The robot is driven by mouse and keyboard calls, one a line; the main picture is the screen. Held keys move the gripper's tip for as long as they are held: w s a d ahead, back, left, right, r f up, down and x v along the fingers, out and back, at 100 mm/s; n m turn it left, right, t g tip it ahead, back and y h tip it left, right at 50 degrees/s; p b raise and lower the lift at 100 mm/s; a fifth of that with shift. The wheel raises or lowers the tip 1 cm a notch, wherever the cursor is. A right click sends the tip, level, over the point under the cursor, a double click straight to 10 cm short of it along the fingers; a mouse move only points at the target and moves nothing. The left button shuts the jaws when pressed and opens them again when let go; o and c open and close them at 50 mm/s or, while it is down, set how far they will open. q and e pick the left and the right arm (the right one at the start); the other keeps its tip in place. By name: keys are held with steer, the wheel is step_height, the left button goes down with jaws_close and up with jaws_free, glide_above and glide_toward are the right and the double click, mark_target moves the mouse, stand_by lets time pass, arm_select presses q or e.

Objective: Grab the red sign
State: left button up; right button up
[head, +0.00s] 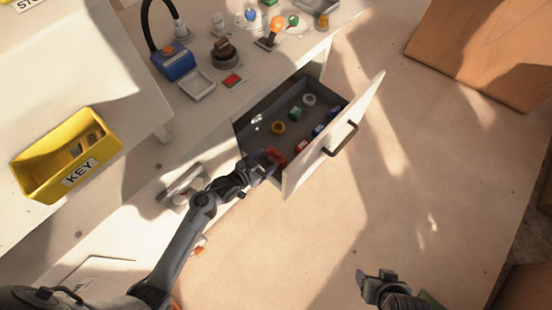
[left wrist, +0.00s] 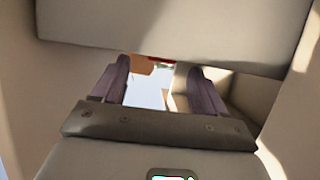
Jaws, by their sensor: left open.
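A red piece (head: 275,156) lies in the near left corner of the open drawer (head: 262,119). I cannot tell whether it is a sign. My left gripper (head: 264,166) is open at this corner, right by the red piece, and partly covers it. In the left wrist view the two fingers (left wrist: 157,85) stand apart with no object held between them, and a thin red strip (left wrist: 161,58) shows beyond them. Another small red piece (head: 232,80) lies on the counter. My right gripper (head: 376,278) is over the floor, far from the drawer; its jaws are unclear.
A yellow KEY bin (head: 33,188) is at left.

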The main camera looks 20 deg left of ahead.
mark_target(275, 153)
arm_select(q)
steer(key=b+x, duration=0.3)
steer(key=x, duration=0.1)
steer(key=shift+w+a+r, duration=0.1)
steer(key=shift+w+a, duration=0.05)
steer(key=shift+w, duration=0.45)
steer(key=shift+s, duration=0.1)
steer(key=shift+c, duration=0.4)
steer(key=c, duration=1.2)
jaws_close()
steer(key=shift+r, duration=0.1)
